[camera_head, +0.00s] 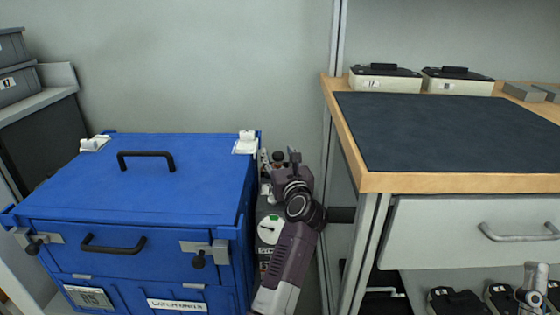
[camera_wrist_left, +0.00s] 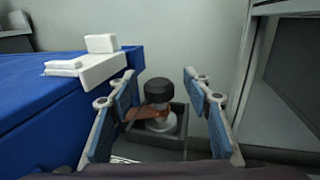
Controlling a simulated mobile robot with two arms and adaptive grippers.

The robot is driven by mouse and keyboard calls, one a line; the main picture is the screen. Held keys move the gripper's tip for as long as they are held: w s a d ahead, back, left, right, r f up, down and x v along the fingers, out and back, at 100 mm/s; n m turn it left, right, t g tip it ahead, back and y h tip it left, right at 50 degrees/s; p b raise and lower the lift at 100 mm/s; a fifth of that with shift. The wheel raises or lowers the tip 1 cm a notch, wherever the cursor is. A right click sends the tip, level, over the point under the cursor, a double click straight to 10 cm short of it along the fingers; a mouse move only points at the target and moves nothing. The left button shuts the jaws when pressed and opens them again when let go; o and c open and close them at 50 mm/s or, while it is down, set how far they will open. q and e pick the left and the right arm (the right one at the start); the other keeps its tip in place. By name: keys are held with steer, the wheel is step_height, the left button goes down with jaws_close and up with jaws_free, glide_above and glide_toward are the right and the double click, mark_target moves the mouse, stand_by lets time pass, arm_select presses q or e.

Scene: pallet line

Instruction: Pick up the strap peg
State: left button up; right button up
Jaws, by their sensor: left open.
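The strap peg (camera_wrist_left: 158,90) shows in the left wrist view as a dark round knob on a pale stem, with a brown strap around its lower part. It stands in a small grey tray (camera_wrist_left: 178,140). In the head view the peg's dark top (camera_head: 278,156) shows just right of the blue crate, partly hidden by my wrist. My left gripper (camera_wrist_left: 162,88) is open, with its two blue-padded fingers on either side of the peg and gaps to both sides. It also shows in the head view (camera_head: 272,160).
The blue crate (camera_head: 190,180) with black handles and white latches stands close on the left. The workbench (camera_head: 440,180) with a dark mat stands close on the right, leaving a narrow gap. A gauge (camera_head: 270,229) sits beside my forearm. Two lidded boxes (camera_head: 384,78) stand on the bench.

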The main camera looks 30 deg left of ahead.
arm_select(q)
steer(key=shift+s+r, duration=0.2)
steer(key=shift+c, duration=0.8)
jaws_close()
steer(key=shift+r, duration=0.2)
